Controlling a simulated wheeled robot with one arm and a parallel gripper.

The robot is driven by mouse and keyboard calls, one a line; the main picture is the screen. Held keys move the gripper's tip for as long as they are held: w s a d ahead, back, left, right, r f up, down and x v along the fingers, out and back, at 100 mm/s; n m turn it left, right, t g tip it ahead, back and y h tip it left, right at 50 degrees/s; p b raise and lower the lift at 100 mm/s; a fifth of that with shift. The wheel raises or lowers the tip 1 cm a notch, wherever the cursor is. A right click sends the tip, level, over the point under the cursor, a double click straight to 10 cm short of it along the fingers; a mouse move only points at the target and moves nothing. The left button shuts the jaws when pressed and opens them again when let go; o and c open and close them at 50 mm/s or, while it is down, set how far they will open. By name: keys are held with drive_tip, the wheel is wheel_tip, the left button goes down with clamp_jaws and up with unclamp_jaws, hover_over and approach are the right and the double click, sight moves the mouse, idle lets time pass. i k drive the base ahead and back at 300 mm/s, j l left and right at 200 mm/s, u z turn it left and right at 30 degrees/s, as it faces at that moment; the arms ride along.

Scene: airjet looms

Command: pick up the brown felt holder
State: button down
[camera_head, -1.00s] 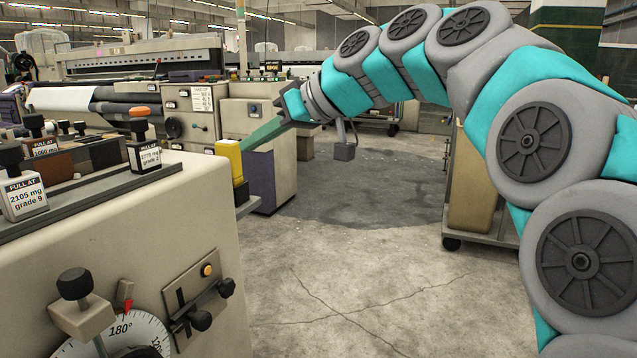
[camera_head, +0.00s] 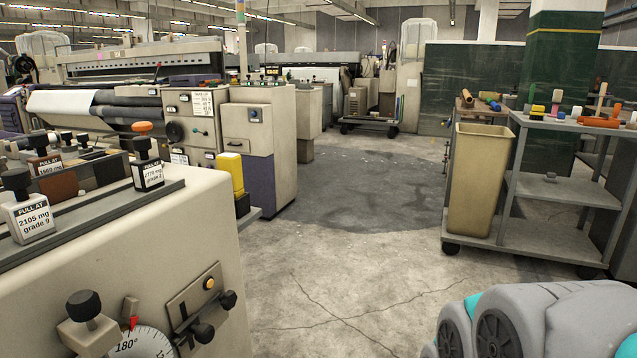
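I cannot tell for sure which thing is the brown felt holder. A reddish-brown block (camera_head: 58,188) lies in the dark row on top of the near-left machine, and a darker brown piece (camera_head: 104,162) lies to its right. Black-knobbed pieces with white labels stand around them: one reads 2105 mg grade 9 (camera_head: 30,217), another 2770 mg grade 2 (camera_head: 148,172), and one behind reads 1660 mg (camera_head: 45,164). My gripper is out of view. Only grey and teal links of my arm show at the bottom right.
A yellow block (camera_head: 230,174) stands at the machine's right end. A dial (camera_head: 140,343) and knobs stick out from its front. A cart (camera_head: 545,235) with a tan bin (camera_head: 477,180) and small coloured items stands at the right. The concrete floor between is open.

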sight(45, 162)
drive_tip(key=u, duration=2.4)
drive_tip(key=j+z, duration=0.1)
